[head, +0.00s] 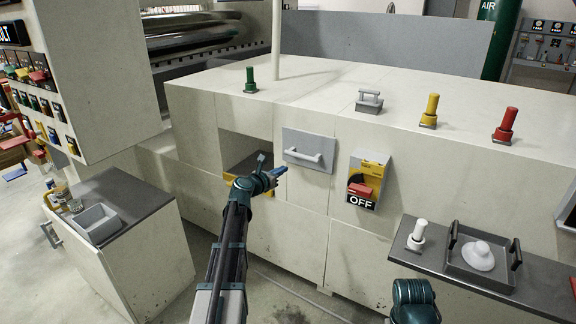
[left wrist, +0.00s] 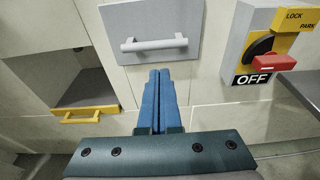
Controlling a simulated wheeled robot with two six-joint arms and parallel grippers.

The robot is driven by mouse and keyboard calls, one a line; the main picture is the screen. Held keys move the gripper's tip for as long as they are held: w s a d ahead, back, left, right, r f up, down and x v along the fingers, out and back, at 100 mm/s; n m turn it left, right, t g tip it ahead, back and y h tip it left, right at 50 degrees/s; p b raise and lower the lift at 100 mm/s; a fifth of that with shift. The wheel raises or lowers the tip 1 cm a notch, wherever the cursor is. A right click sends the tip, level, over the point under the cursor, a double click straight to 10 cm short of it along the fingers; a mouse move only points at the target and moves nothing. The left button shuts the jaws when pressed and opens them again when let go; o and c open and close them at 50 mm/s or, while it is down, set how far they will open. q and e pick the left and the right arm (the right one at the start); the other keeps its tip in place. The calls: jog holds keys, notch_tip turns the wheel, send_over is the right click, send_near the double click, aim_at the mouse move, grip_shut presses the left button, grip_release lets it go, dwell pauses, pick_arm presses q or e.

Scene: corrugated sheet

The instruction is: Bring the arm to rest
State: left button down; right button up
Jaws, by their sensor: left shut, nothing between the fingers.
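My left gripper (head: 279,172) is at the end of my left arm, which reaches forward from the bottom of the head view. Its blue fingers are shut with nothing between them, as the left wrist view (left wrist: 159,98) shows. In the head view the fingertips appear just left of and below a grey panel (head: 307,165) with a light handle. That panel also shows ahead of the fingers in the left wrist view (left wrist: 150,18). I cannot tell whether the fingertips touch anything. Of my right arm only a dark rounded part shows at the bottom; its gripper is out of view.
Left of my gripper is an open recess (head: 245,150) with a yellow-handled drawer (left wrist: 88,115). A yellow switch box with a red handle (head: 361,190) reads OFF. A shelf (head: 540,287) holding a tray (head: 463,262) juts out at right. A low cabinet (head: 150,255) stands left.

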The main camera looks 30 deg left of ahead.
pick_arm(q)
jog(key=shift+s, duration=0.25)
jog(key=s+d+f+m+g+h+p, duration=0.1)
jog(key=s+d+f+m+g+h, duration=0.2)
jog(key=d+m, duration=0.5)
jog(key=s+d+f+m+g+p, duration=0.1)
jog(key=s+d+m+g+p, duration=0.25)
jog(key=d, duration=0.85)
jog(key=s+d+f+m+g+h+b, duration=0.1)
jog(key=s+d+f+m+g+h, duration=0.15)
jog(key=s+d+m, duration=0.45)
jog(key=s+d+f+m+g+y+p, duration=0.3)
jog(key=s+d+m+g+y, duration=0.15)
jog(key=s+d+m, duration=0.7)
jog(key=s+a+m+g+y+p, duration=0.1)
jog(key=s+m+g+y, duration=0.1)
jog(key=s+m, duration=0.6)
jog(key=s+y, duration=0.1)
jog(key=s, duration=0.2)
jog(key=shift+r+m+g+y+p, duration=0.15)
jog(key=shift+m+g+y+p, duration=0.2)
jog(key=shift+m+y, duration=0.05)
jog(key=shift+a, duration=0.25)
